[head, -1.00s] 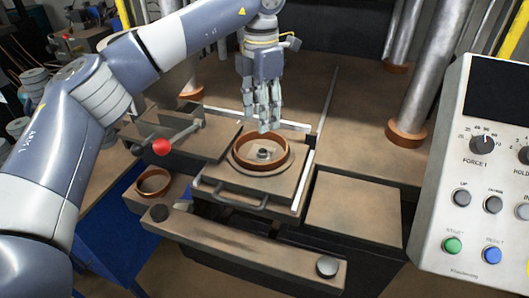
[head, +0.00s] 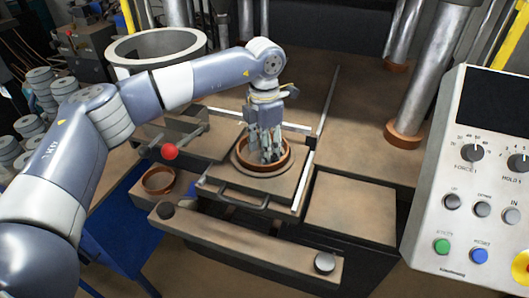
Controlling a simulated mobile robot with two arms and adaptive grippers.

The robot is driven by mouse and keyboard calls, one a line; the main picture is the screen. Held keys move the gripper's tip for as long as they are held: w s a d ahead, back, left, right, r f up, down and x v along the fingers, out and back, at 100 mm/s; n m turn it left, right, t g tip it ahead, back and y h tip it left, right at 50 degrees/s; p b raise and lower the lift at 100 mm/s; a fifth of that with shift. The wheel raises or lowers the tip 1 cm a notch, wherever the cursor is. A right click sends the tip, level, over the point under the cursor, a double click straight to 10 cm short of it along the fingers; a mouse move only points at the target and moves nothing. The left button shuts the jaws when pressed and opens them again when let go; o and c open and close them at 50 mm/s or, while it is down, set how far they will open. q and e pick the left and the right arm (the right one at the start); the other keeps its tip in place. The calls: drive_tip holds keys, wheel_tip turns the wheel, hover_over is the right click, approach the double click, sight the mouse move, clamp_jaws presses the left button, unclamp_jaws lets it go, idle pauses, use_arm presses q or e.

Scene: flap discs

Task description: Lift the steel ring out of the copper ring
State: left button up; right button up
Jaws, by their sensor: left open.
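The copper ring (head: 240,153) lies on a square plate (head: 228,172) with a handle at its front, in the middle of the head view. My left gripper (head: 268,158) points down with its fingers open and its tips inside the copper ring's opening. The fingers cover most of the ring's inside. The steel ring cannot be made out now, so I cannot tell whether the fingers are around it or touching it. My right gripper is not in view.
A second copper-coloured ring (head: 157,191) sits at the left. A lever with a red knob (head: 170,151) stands close to the plate. A large grey cylinder (head: 128,49) is behind my left arm. Steel columns (head: 428,75) and a control panel (head: 478,150) stand at the right.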

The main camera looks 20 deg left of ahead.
use_arm(q)
drive_tip(key=c, duration=0.8)
drive_tip(key=shift+c, duration=0.2)
drive_tip(key=shift+r, duration=0.1)
drive_tip(key=shift+r+b, duration=0.5)
drive_tip(key=shift+b, duration=0.1)
drive_tip(key=shift+s+d+r+b, duration=0.1)
drive_tip(key=shift+s+r+b, duration=0.1)
drive_tip(key=shift+r+b, duration=0.3)
drive_tip(key=shift+s+d+r+b, duration=0.1)
drive_tip(key=shift+s+r+b, duration=0.1)
drive_tip(key=shift+r+b, duration=0.25)
drive_tip(key=s+d+r+b, duration=0.1)
drive_tip(key=s+d+b, duration=0.1)
drive_tip(key=s, duration=0.5)
drive_tip(key=s+d+r+b, duration=0.1)
drive_tip(key=s+d+b, duration=0.1)
drive_tip(key=s, duration=0.5)
drive_tip(key=shift+s+b, duration=0.3)
drive_tip(key=shift+b, duration=0.35)
drive_tip(key=shift+d, duration=0.1)
wheel_tip(320, 180, up, 7)
drive_tip(key=p, duration=0.4)
